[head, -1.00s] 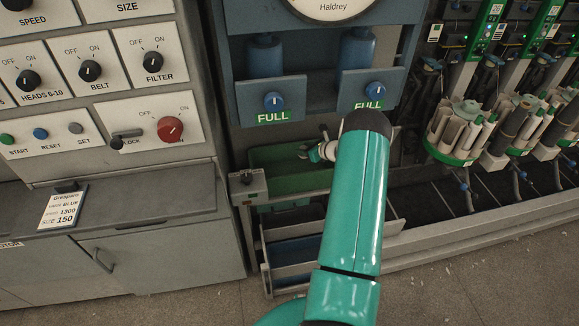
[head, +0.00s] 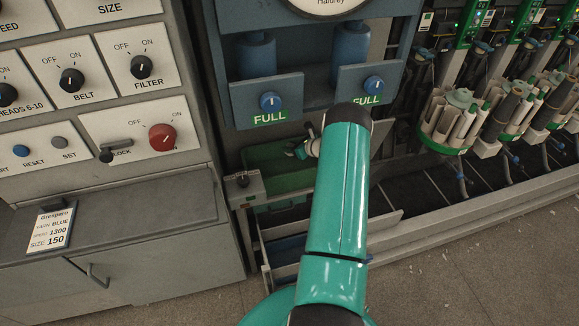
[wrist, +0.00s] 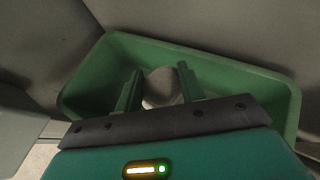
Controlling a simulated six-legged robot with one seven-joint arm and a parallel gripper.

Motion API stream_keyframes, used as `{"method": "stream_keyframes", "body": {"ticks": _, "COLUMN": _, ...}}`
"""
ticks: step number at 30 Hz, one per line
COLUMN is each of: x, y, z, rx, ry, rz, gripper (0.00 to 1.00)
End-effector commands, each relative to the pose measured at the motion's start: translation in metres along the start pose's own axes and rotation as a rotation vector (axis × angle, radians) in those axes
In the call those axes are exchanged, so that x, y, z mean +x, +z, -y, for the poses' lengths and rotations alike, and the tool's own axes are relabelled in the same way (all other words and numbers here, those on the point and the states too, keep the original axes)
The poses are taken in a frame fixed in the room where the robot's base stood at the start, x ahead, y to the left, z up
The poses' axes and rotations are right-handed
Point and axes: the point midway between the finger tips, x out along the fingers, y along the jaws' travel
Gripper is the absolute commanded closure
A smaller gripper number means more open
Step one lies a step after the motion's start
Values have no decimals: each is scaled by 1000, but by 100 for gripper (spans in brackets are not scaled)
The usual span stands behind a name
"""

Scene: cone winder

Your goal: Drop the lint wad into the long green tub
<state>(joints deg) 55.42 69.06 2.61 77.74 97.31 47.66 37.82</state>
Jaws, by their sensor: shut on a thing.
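The long green tub (wrist: 88,82) fills much of the wrist view, with its rim around my gripper's fingers. In the head view the green tub (head: 262,158) sits low in the blue-grey machine, partly hidden by my arm. My gripper (wrist: 159,78) is over the tub, its two green fingers shut on a pale, rounded lint wad (wrist: 161,88). In the head view my gripper (head: 300,149) shows small at the tub's right part. The wad cannot be made out there. How high it is above the tub floor is unclear.
A small grey box (head: 243,188) stands at the tub's front left. Two blue knobs on panels marked FULL (head: 270,102) are above the tub. An open grey drawer (head: 285,247) is below. A grey control cabinet (head: 120,225) stands left, spindles (head: 460,120) right.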

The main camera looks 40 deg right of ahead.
Motion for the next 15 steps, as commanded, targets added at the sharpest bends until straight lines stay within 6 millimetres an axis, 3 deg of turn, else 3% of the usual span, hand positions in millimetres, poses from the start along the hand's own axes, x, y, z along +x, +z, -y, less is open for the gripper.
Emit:
{"method": "stream_keyframes", "body": {"ticks": 6, "x": 12, "y": -17, "z": -1, "rx": -1, "ry": 1, "rz": 1, "gripper": 82}}
{"method": "stream_keyframes", "body": {"ticks": 15, "x": 16, "y": -20, "z": -1, "rx": -1, "ry": 1, "rz": 1, "gripper": 82}}
